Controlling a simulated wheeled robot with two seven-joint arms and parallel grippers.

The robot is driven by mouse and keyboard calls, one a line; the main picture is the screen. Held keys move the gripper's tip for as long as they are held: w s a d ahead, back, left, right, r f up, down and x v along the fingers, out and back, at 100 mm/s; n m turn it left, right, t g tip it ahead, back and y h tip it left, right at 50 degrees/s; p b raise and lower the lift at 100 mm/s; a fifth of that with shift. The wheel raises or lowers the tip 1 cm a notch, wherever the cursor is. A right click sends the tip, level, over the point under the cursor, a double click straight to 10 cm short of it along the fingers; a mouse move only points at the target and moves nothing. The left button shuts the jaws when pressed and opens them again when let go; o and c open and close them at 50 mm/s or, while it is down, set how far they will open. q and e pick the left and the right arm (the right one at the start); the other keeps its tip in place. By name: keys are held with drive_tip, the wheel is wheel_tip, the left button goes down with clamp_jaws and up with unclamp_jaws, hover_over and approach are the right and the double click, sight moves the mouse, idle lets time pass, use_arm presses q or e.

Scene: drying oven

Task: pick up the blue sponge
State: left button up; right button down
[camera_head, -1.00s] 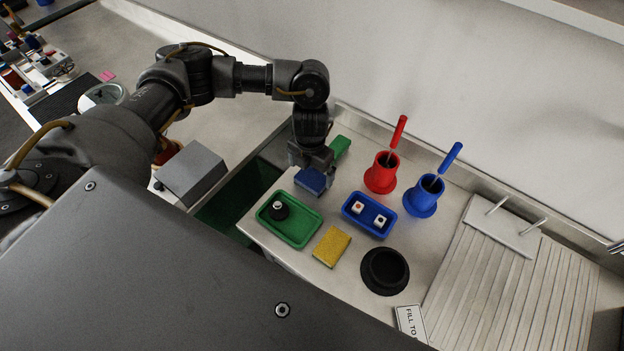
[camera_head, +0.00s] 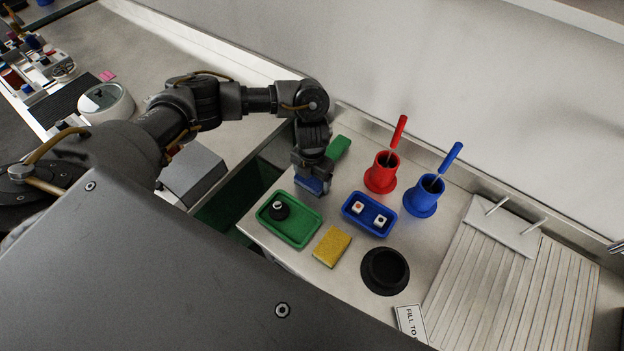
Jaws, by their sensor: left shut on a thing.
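The blue sponge (camera_head: 309,186) is at the left end of the white counter, above the green tray in the picture. My left gripper (camera_head: 311,178) comes down over it from above and is shut on it. The fingers and wrist hide much of the sponge. I cannot tell whether it touches the counter. My right gripper is not in view.
A green sponge (camera_head: 338,148) lies close behind the gripper. A green tray (camera_head: 304,236), a blue tray (camera_head: 347,215) and a yellow sponge (camera_head: 332,246) are in front. Red (camera_head: 381,175) and blue (camera_head: 421,200) holders with brushes stand right. A sink gap (camera_head: 232,200) lies left.

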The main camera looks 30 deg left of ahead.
use_arm(q)
drive_tip(key=shift+r, duration=0.1)
drive_tip(key=shift+w+r, duration=0.1)
drive_tip(key=shift+r, duration=0.4)
drive_tip(key=s+r, duration=0.1)
drive_tip(key=r, duration=0.1)
drive_tip(key=s+d+r, duration=0.1)
drive_tip(key=r, duration=0.1)
drive_tip(key=s+d+r, duration=0.1)
drive_tip(key=r, duration=0.2)
drive_tip(key=shift+s+d, duration=0.1)
drive_tip(key=shift+s, duration=0.15)
drive_tip(key=s+d+r, duration=0.4)
drive_tip(key=s+d, duration=0.1)
drive_tip(key=s, duration=0.3)
drive_tip(key=shift+s+r+b, duration=0.3)
drive_tip(key=shift+r+b, duration=0.1)
drive_tip(key=shift+b, duration=0.05)
drive_tip(key=shift+d, duration=0.1)
